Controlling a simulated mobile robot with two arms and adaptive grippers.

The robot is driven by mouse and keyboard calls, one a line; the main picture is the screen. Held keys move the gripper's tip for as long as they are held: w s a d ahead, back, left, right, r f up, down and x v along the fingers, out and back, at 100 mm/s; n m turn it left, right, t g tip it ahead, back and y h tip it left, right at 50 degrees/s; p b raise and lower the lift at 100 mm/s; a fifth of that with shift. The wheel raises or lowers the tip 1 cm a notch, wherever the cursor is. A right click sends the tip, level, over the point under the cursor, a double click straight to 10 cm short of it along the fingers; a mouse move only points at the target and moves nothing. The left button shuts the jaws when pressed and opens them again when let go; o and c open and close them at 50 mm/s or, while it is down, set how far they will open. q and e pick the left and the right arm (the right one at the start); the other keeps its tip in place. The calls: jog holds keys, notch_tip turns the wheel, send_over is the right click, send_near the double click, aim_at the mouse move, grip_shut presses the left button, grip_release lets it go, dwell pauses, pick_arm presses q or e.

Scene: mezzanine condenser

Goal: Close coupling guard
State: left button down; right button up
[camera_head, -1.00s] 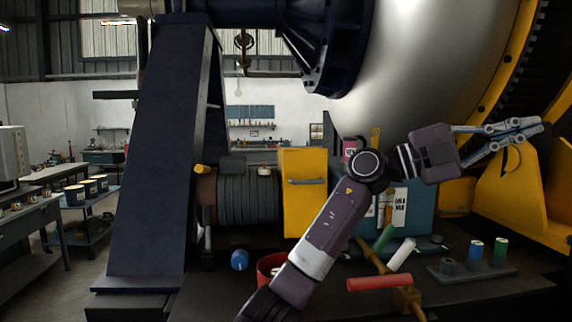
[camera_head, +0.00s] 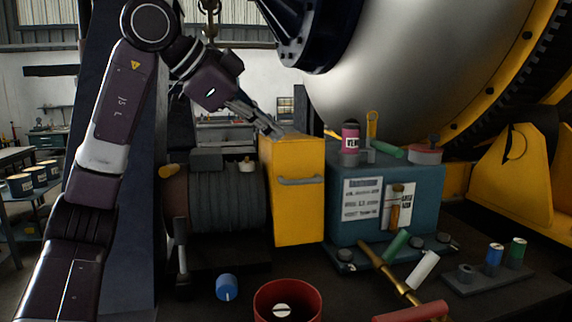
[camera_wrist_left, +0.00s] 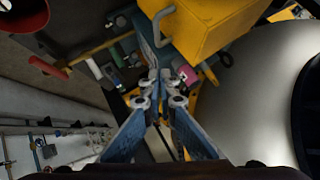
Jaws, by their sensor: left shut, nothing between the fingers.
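The yellow coupling guard (camera_head: 299,215), a box-shaped cover with a grey handle (camera_head: 300,181) on its front face, stands between the ribbed motor and the teal box. It also shows at the top of the left wrist view (camera_wrist_left: 205,28), with its handle. My left gripper (camera_head: 277,132) is shut and empty, its fingertips at the guard's upper edge in the head view. In the left wrist view the closed fingertips (camera_wrist_left: 160,82) lie just below the guard's image; I cannot tell whether they touch it. My right gripper is not in view.
The ribbed motor (camera_head: 227,205) is left of the guard and the teal box (camera_head: 426,190) right of it. A pink can (camera_head: 350,140) stands on the teal box. A red bucket (camera_head: 264,308), blue knob (camera_head: 226,288) and red-handled tool (camera_head: 410,312) lie in front.

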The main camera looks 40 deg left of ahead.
pick_arm(q)
jog(key=p, duration=0.2)
send_near(313, 179)
notch_tip(313, 179, up, 3)
jog(key=d, duration=0.2)
jog(key=w+f, duration=0.1)
jog(key=f, duration=0.1)
jog(key=w+f+p, duration=0.1)
jog(key=f, duration=0.1)
jog(key=w+a+f, duration=0.1)
jog(key=w+f, duration=0.1)
jog(key=shift+f, duration=0.2)
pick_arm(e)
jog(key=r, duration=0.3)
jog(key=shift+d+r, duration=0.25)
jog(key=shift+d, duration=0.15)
pick_arm(q)
jog(key=shift+w, duration=0.1)
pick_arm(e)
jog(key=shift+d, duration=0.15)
